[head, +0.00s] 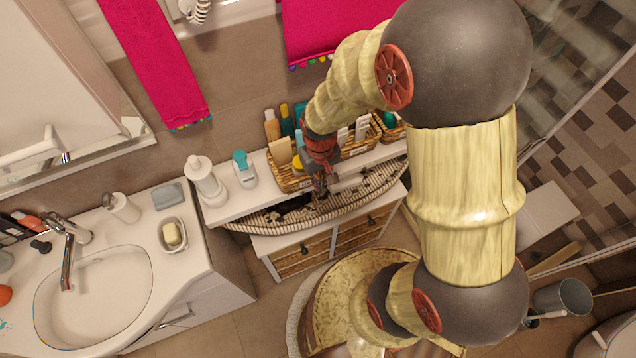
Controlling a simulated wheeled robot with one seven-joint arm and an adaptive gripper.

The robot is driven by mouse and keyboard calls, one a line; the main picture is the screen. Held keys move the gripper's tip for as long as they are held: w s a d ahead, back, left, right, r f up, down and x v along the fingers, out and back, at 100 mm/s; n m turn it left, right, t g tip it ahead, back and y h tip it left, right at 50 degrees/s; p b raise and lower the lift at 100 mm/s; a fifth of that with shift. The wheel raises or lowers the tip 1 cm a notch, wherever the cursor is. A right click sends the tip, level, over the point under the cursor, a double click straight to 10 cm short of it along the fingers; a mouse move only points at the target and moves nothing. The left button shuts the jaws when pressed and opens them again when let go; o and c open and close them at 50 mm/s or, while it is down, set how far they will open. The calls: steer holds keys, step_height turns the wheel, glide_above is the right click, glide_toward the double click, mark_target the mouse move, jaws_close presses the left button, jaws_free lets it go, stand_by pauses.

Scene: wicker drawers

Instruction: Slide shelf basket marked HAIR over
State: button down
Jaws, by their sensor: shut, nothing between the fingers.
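Small wicker baskets stand in a row on the white shelf top against the wall. The left basket (287,182) holds bottles and a tan packet, and a small pale label shows on its front. A middle basket (359,149) holds tubes, and a further basket (393,134) is partly hidden by my arm. The label writing is too small to read, so I cannot tell which basket is marked HAIR. My gripper (320,190) is shut and empty, pointing down just in front of the left basket's right end. I cannot tell whether it touches the basket. My wrist hides the gap between the baskets.
A white dispenser (204,182) and a teal-capped bottle (243,170) stand left of the baskets on the shelf top (228,205). A sink (95,295) lies at the left.

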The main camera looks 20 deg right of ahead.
steer(key=w+f+b, duration=0.1)
steer(key=w+f, duration=0.3)
steer(key=f, duration=0.5)
steer(key=shift+d+f, duration=0.15)
steer(key=shift+f, duration=0.05)
steer(key=w, duration=0.5)
steer(key=shift+b, duration=0.35)
steer(key=shift+s, duration=0.1)
